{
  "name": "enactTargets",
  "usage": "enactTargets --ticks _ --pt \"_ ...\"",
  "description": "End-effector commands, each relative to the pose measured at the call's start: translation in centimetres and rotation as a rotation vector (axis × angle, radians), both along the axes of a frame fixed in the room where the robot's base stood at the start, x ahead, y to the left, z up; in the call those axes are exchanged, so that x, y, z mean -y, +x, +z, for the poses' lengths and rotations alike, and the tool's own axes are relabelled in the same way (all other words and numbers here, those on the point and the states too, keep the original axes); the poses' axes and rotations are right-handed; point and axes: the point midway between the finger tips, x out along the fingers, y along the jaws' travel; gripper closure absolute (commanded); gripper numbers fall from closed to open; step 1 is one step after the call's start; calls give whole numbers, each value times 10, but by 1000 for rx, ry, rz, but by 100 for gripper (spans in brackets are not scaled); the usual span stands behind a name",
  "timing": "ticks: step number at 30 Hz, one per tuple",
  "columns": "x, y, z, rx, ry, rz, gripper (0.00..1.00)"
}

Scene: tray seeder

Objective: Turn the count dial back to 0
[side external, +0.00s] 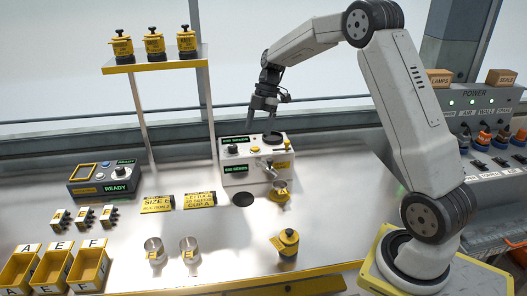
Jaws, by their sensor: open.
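The white tray seeder box (240,181) stands near the back middle of the bench. A small black knob (233,150) sits on its front left, between green display strips; it may be the count dial, but its marks are too small to read. My gripper (262,119) points down above the back of the box. Its fingers are apart with nothing seen between them, and it is to the right of and higher than the black knob. I cannot tell whether a fingertip touches the box top.
A metal spout and yellow cup (280,190) are at the box's front right. A control box marked READY (117,187) stands left. Two metal cups, a yellow-black jar (288,243) and yellow bins (53,269) are in front. A shelf (150,66) with jars rises behind left.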

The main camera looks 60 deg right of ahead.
Motion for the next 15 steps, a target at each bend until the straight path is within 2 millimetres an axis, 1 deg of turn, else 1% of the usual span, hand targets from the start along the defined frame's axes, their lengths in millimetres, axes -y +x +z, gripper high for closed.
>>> enactTargets --ticks 10,15 --pt "0 1 -1 -3 -4 -8 19" --pt "1 3 -4 -27 -28 -72 19"
